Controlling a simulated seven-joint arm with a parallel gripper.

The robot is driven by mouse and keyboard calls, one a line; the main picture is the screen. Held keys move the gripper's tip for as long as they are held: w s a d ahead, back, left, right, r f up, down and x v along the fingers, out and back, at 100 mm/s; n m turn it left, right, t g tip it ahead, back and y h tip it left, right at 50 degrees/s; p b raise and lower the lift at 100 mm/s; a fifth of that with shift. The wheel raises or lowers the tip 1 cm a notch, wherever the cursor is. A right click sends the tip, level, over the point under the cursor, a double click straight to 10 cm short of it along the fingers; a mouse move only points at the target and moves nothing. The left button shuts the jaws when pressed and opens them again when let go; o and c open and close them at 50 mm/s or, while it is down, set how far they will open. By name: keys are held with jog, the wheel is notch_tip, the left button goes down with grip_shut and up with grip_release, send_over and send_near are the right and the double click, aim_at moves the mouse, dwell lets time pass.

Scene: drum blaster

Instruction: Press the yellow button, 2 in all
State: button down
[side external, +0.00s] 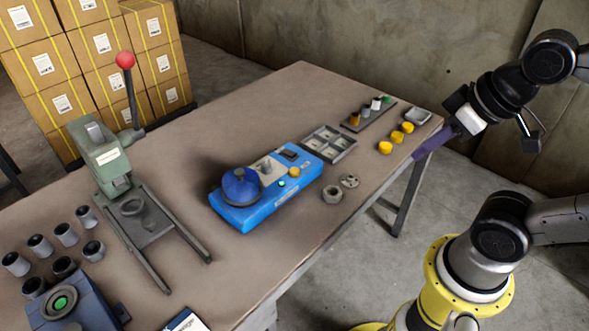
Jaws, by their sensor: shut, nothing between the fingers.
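A yellow button (295,172) sits on the top right part of a blue device (258,207) in the middle of the table. A small green button (282,184) is beside it, and a dark blue dome (241,184) covers the device's left end. My gripper (418,155) is at the table's right edge, with purple fingers pointing down and left. It is shut and empty, well to the right of the yellow button and apart from it. Nothing hides the button.
Several yellow round pieces (397,137) lie close to my gripper. A green press with a red-knobbed lever (125,60) stands left. Table space is clear in front of the device.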

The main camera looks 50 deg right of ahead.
jog(key=shift+w, duration=0.1)
dwell(0.7)
jog(key=w+d+r+m+t+h, duration=0.15)
jog(key=w+r+m+t, duration=0.3)
jog(key=w, duration=0.45)
jog(key=m+y, duration=0.3)
send_over(297, 172)
notch_tip(297, 172, down, 18)
jog(key=f, duration=0.1)
jog(key=shift+s+r+g+h, duration=0.1)
jog(key=shift+r+g+h, duration=0.2)
jog(key=shift+g, duration=0.15)
jog(key=shift+f, duration=4.4)
